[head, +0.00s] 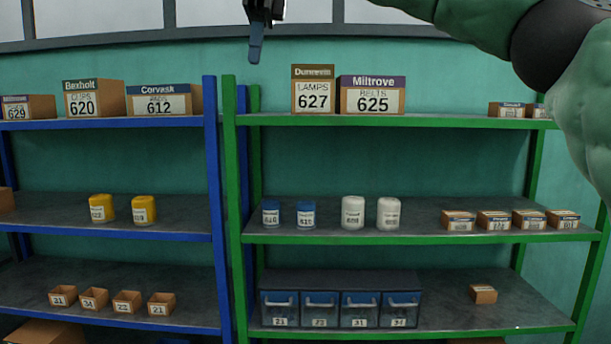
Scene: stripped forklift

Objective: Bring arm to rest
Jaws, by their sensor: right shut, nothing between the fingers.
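My right gripper (255,46) hangs at the top of the head view, a little left of the middle, with its fingers pointing down. Its fingers are shut together with nothing between them. It appears in front of the upper wall, above the gap between the two racks, and touches nothing that I can see. My right arm (480,22), green with a dark joint, comes in from the right edge; part of it is cut off by the top of the picture. My left gripper is not in view.
A green rack (400,121) holds the Dunnevin box (313,90), the Miltrove box (372,95), white jars (353,213) and blue drawers (320,308). A blue rack (110,124) on the left holds boxes, yellow jars (102,208) and small open bins (94,299).

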